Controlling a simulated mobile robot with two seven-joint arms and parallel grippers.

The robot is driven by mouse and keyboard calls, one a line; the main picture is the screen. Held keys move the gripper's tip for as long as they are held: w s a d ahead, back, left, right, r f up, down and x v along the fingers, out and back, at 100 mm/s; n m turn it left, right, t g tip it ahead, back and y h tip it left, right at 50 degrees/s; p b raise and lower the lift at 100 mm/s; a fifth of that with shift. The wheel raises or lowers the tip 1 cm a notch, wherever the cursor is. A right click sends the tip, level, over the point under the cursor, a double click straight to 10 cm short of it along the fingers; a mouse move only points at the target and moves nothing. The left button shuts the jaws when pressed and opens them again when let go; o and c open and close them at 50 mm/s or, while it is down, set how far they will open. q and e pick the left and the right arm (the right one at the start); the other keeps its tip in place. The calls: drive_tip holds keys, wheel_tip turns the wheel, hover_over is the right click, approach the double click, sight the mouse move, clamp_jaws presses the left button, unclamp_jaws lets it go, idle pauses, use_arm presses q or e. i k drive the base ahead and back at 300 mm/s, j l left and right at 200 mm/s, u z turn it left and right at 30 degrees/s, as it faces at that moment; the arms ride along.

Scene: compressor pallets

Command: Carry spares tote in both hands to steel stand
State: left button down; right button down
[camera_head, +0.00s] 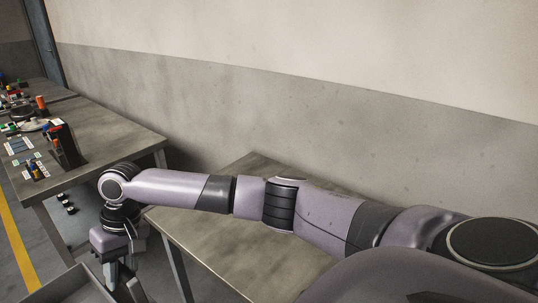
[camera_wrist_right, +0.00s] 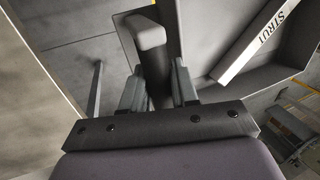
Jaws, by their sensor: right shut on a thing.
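The spares tote (camera_head: 72,287) is a grey open box at the bottom left of the head view, cut off by the frame edge. In the right wrist view its grey wall (camera_wrist_right: 200,30) shows, with a pale bar marked "STRUT" (camera_wrist_right: 258,42) inside. My right gripper (camera_head: 118,277) is at the tote's side. In the wrist view its fingers (camera_wrist_right: 157,88) are shut around the tote's dark handle with a pale end (camera_wrist_right: 150,33). My left gripper is not in view. A bare grey-topped table (camera_head: 225,245), perhaps the steel stand, lies partly behind my right arm.
A workbench (camera_head: 110,140) at the left carries several small coloured parts and an orange cylinder (camera_head: 41,105). A wall (camera_head: 320,130) runs behind both tables. A yellow floor line (camera_head: 17,250) shows at far left. The visible top of the bare table is clear.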

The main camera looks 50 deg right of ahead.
sight(277, 241)
drive_tip(key=i, duration=1.1)
drive_tip(key=i+z, duration=0.2)
drive_tip(key=i, duration=0.15)
drive_tip(key=z, duration=2.9)
